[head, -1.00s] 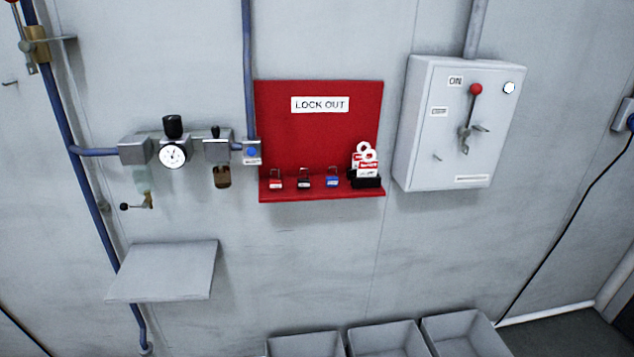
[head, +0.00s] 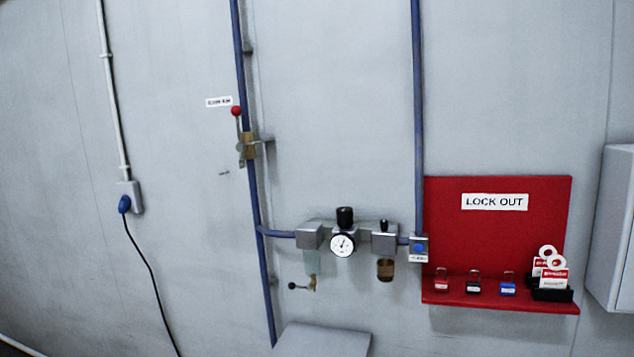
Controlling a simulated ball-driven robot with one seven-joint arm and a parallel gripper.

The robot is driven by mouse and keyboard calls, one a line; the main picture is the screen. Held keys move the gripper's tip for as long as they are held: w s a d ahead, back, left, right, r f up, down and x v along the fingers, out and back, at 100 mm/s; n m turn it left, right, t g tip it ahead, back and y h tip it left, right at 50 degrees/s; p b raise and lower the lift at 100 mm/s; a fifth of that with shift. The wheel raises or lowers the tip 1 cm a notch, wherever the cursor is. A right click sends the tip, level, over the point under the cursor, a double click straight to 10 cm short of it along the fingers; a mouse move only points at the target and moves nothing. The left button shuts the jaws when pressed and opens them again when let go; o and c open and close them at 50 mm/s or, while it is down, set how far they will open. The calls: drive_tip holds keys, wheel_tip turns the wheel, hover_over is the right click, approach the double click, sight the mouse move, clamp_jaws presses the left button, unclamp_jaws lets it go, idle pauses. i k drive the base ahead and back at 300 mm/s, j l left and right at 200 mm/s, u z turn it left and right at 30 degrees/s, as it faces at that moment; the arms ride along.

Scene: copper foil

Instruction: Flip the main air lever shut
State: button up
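The main air lever (head: 237,120) is a thin upright handle with a red ball on top. It sits on a brass valve body (head: 249,146) on the vertical blue air pipe (head: 245,90), left of centre in the head view. A small white label (head: 219,102) is fixed to the wall just left of the red ball; its print is too small to read surely. The handle stands roughly parallel to the pipe. My gripper is not in view, and nothing touches the lever.
A pressure gauge (head: 342,245) and regulator set branch right from the pipe, with a small black-knobbed drain lever (head: 303,286) below. A grey shelf (head: 322,340) juts out underneath. A red lock-out board (head: 500,235) holds padlocks and tags. A blue plug and cable (head: 125,204) hang left.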

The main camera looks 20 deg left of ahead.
sight(236, 110)
drive_tip(key=i+j, duration=0.4)
drive_tip(key=i, duration=0.2)
drive_tip(key=i+j, duration=0.4)
drive_tip(key=i, duration=0.15)
drive_tip(key=i+j, duration=0.45)
drive_tip(key=i, duration=0.15)
drive_tip(key=i+j, duration=0.4)
drive_tip(key=i, duration=0.15)
drive_tip(key=u, duration=0.05)
